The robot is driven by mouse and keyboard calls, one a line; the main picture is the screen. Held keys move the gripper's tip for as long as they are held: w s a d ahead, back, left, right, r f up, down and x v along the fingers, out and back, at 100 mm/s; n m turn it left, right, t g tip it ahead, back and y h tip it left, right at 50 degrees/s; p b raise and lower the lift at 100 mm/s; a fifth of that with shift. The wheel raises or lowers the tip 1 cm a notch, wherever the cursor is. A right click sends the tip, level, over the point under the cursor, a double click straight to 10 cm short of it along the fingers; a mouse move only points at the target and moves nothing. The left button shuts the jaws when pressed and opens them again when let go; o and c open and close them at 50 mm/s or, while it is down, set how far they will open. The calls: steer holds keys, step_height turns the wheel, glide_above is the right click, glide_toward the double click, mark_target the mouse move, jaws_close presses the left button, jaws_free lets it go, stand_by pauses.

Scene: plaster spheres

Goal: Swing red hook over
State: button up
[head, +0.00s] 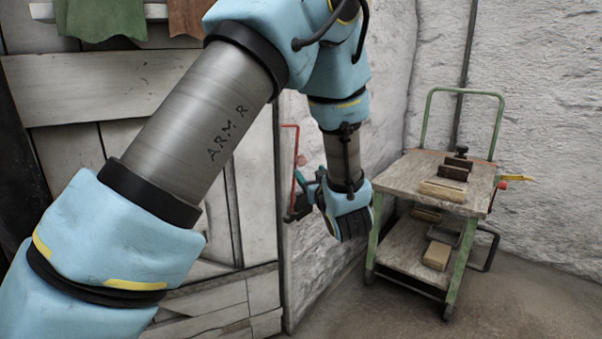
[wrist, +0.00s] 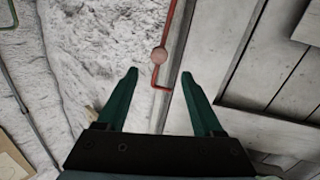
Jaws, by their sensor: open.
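The red hook (head: 297,143) is a thin bent rod beside the edge of the plank door (head: 258,180), against the pale wall. In the wrist view the red hook (wrist: 170,28) runs down from the top and bends short to the right at its lower end. A pinkish round knob (wrist: 158,56) shows on or in front of the rod. My gripper (head: 302,182) is at the hook's lower part, partly hidden by my wrist. In the wrist view my gripper (wrist: 159,74) is open, and the hook's lower end appears between its green fingertips. I cannot tell whether they touch.
A green-framed cart (head: 373,240) with wooden blocks (head: 442,191) stands to the right of my arm. Green and brown cloths (head: 105,18) hang at the top left. The floor (head: 545,300) at the front right is clear.

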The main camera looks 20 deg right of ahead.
mark_target(302, 161)
steer(key=w, duration=0.3)
steer(key=w+d, duration=0.1)
steer(key=w, duration=0.3)
steer(key=w+p, duration=0.1)
steer(key=w, duration=0.2)
steer(key=shift+w+d, duration=0.25)
steer(key=shift+d, duration=0.1)
steer(key=shift+c, duration=0.2)
jaws_close()
stand_by(0.8)
